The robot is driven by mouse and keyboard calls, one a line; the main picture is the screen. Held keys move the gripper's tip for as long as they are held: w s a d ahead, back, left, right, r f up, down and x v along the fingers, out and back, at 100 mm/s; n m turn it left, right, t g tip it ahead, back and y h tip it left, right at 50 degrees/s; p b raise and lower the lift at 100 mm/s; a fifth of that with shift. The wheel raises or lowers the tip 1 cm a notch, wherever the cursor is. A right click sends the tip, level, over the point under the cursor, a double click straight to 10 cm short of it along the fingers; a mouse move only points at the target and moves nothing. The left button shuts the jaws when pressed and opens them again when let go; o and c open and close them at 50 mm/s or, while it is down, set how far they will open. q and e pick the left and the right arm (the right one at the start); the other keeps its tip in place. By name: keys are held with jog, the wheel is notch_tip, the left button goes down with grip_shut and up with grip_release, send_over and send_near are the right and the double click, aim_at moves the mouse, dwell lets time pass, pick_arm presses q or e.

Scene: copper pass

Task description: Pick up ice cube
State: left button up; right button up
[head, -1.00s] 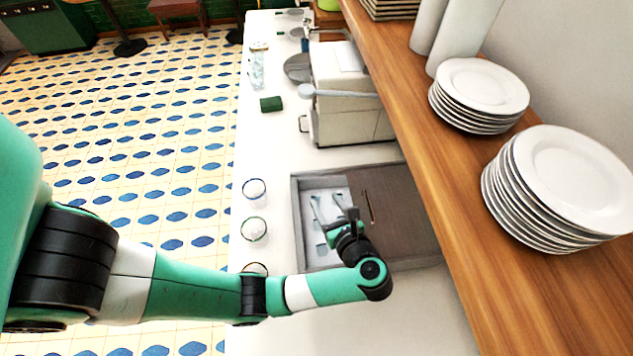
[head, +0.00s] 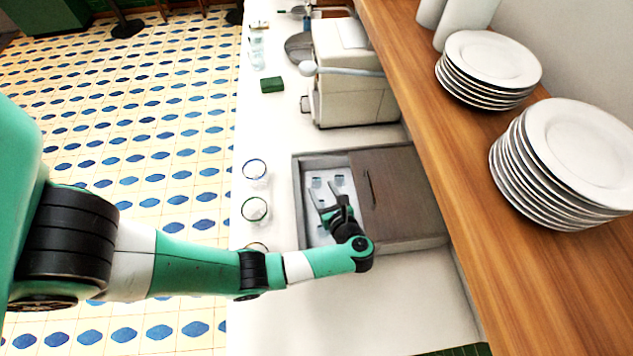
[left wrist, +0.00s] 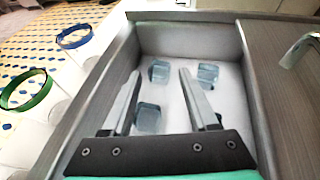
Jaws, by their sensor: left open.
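Clear bluish ice cubes lie apart on the white floor of an open compartment in a grey bin (head: 298,205). In the left wrist view, one cube (left wrist: 159,71) is at the far left, between or just beyond my fingertips. Another cube (left wrist: 208,74) is to the right, outside the right finger. A third cube (left wrist: 150,118) is nearer, partly hidden by the left finger. My left gripper (head: 325,192) is open and empty, pointing down over the compartment; its fingers (left wrist: 160,76) appear in the wrist view. Its height above the cubes is unclear. My right gripper is not in view.
A dark lid (head: 400,200) with a handle covers the bin's right side. Rimmed glasses (head: 255,209) line the counter to the left. A pale machine (head: 350,85) stands behind. A wooden shelf (head: 440,150) with plate stacks (head: 565,165) is at right.

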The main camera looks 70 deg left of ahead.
aim_at(318, 182)
pick_arm(q)
jog(key=x, duration=0.3)
jog(key=shift+a+f, duration=0.1)
jog(key=shift+a, duration=0.25)
grip_shut()
